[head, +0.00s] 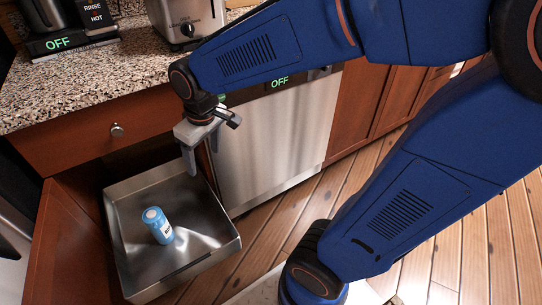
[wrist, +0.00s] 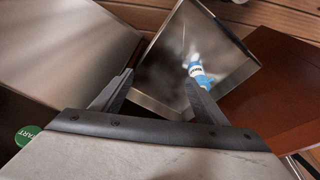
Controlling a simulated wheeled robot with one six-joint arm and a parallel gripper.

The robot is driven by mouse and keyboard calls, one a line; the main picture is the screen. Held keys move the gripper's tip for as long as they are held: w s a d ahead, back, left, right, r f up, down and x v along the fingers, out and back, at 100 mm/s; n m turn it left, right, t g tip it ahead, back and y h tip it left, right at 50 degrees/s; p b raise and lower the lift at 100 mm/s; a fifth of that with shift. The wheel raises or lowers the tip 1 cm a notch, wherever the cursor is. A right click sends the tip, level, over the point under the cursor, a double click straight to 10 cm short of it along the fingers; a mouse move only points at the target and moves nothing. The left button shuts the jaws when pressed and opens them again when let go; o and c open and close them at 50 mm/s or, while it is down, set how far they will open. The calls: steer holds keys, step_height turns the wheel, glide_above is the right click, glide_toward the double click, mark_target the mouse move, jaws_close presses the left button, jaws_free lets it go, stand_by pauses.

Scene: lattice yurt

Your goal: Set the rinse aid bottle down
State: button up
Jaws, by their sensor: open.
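The rinse aid bottle (head: 158,226) is blue with a pale cap and a white label. My gripper (head: 202,160) is open and empty. It is above the back right part of the tray, to the upper right of the bottle. Its two fingers (wrist: 160,92) are spread apart in the wrist view, with the tray beyond them.
A steel dishwasher front (head: 272,140) stands right of the tray. A wooden cabinet door (head: 68,245) is open on the left. The granite counter (head: 100,78) above carries a coffee maker (head: 62,28) and a toaster (head: 172,20). Wooden floor (head: 470,245) lies at the right.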

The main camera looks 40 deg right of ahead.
steer(key=s+d+r+m+t, duration=0.1)
steer(key=s+d+r+m, duration=0.1)
steer(key=s+d, duration=0.4)
steer(key=s+d+r+m+t, duration=0.1)
steer(key=s+d+r+m, duration=0.1)
steer(key=s+d, duration=0.4)
steer(key=s, duration=0.2)
steer(key=shift+s+r+m+t+h, duration=0.15)
steer(key=shift+s+m+t+h, duration=0.15)
steer(key=shift+m+h, duration=0.1)
stand_by(0.7)
